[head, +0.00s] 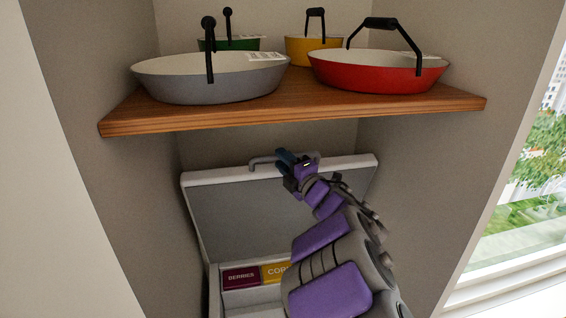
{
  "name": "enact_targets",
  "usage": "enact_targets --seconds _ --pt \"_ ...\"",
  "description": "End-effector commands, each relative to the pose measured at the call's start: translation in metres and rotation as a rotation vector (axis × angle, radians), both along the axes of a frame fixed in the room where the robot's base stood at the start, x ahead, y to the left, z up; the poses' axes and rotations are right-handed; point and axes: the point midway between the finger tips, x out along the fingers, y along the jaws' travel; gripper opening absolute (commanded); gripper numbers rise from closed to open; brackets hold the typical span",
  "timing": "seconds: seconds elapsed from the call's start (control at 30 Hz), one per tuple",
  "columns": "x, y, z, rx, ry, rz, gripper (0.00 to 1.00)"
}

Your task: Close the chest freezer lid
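The chest freezer (247,296) stands in a narrow alcove below a wooden shelf. Its lid (230,215) is raised, with the grey inner face towards me and a pale rim (340,164) along the top. A grey bar handle (262,161) sits at the lid's top edge. My gripper (284,158) is at the top edge, just right of the handle's visible part. It overlaps the handle's right side in the picture; I cannot tell whether they touch. The fingers are small and dark, and their opening is unclear. My purple arm hides the right part of the lid and freezer.
The wooden shelf (300,113) hangs above the lid and carries grey (180,80), red (375,72), green (246,43) and yellow (300,50) pans. Berries (240,277) and corn (273,272) boxes lie in the freezer. Alcove walls (130,190) close both sides.

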Motion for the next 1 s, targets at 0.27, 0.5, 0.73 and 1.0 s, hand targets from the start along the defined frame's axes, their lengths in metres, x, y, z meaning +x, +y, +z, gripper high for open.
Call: enact_targets --seconds 0.27,0.5,0.73,1.0 --pt "0.0039 0.0034 -0.0017 -0.002 0.003 0.000 0.27" --pt "0.0038 0.0033 -0.0021 -0.002 0.005 0.000 0.18" --pt "0.0044 0.0034 -0.0043 -0.005 0.008 0.001 0.00" --pt "0.0046 0.0031 -0.0066 -0.007 0.012 -0.001 0.00"
